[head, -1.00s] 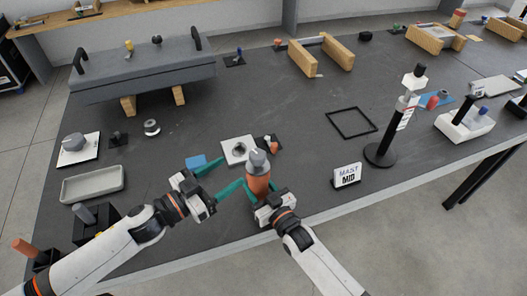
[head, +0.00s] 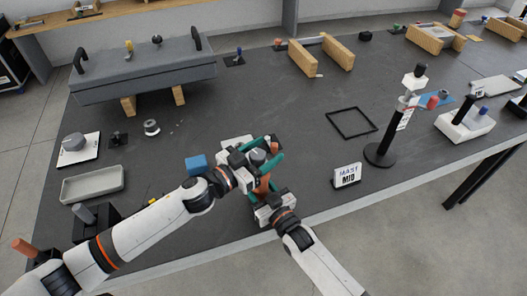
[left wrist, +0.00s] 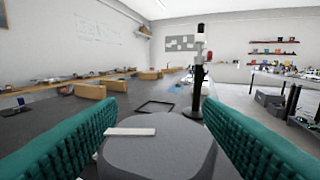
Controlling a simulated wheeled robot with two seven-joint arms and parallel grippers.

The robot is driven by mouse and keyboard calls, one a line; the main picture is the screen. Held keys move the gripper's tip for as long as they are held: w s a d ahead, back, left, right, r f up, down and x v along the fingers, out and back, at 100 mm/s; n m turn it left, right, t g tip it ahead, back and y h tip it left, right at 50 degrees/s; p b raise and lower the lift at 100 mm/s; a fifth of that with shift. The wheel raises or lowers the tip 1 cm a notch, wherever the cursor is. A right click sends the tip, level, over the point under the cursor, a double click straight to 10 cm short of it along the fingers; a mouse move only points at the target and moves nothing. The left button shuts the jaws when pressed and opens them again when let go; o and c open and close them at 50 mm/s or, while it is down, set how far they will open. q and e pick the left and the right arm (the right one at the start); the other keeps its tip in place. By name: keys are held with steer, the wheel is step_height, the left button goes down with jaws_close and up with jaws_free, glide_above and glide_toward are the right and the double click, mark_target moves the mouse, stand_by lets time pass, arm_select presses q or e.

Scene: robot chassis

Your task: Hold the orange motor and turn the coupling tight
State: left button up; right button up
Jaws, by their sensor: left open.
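The orange motor (head: 264,184) stands upright near the front edge of the table. The grey coupling (head: 257,155) sits on top of it, and its rounded grey top with a pale bar fills the lower middle of the left wrist view (left wrist: 158,155). My left gripper (head: 274,152) is open at coupling height, with one teal finger on each side of the coupling and gaps showing in the left wrist view. My right gripper (head: 264,190) is shut on the orange motor below the coupling, partly hiding it.
A "MAST MID" sign (head: 347,175) and a black stand (head: 380,152) are to the right.

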arm_select(q)
steer(key=c, duration=1)
